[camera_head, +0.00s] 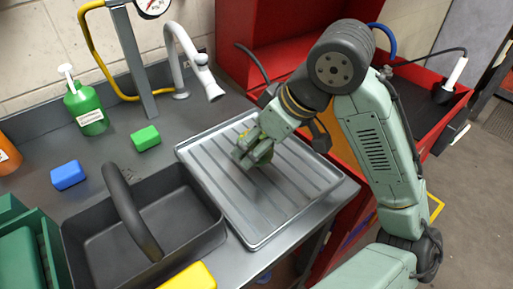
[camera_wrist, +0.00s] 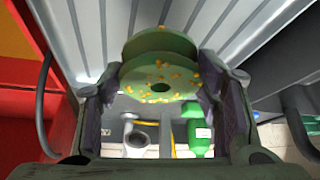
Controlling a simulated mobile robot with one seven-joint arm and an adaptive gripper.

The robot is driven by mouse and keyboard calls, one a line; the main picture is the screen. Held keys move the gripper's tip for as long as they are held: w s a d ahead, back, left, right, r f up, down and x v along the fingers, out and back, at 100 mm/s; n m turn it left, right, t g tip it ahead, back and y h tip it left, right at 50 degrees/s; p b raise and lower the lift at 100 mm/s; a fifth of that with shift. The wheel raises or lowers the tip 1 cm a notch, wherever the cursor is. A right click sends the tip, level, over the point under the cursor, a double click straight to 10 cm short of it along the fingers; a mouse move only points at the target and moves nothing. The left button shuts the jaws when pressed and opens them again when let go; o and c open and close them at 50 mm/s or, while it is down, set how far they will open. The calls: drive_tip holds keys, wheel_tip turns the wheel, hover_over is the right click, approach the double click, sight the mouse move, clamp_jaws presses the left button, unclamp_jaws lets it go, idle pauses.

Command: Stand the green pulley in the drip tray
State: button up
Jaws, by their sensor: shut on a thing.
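The green pulley (camera_wrist: 158,72) has two round flanges with orange-yellow specks and a hole in the middle. My gripper (camera_head: 254,152) is shut on it, one finger on each side, as the wrist view shows. I cannot tell whether the pulley touches the tray.
A black handled caddy (camera_head: 195,225) stands left of the tray. Green (camera_head: 146,138) and blue (camera_head: 68,175) blocks, a green bottle (camera_head: 86,108) and a grey tap (camera_head: 182,60) are beyond it. A red cabinet (camera_head: 262,40) stands behind. The tray's right part looks clear.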

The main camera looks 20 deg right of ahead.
drive_tip(key=shift+w+a, duration=0.15)
drive_tip(key=shift+f+p, duration=0.3)
drive_tip(key=shift+f, duration=1.45)
drive_tip(key=shift+f, duration=0.15)
drive_tip(key=o, duration=1.2)
drive_tip(key=shift+c, duration=0.2)
drive_tip(key=shift+r, duration=0.3)
drive_tip(key=b+v, duration=0.1)
drive_tip(key=v, duration=1)
drive_tip(key=shift+d+r, duration=0.2)
drive_tip(key=shift+r, duration=0.15)
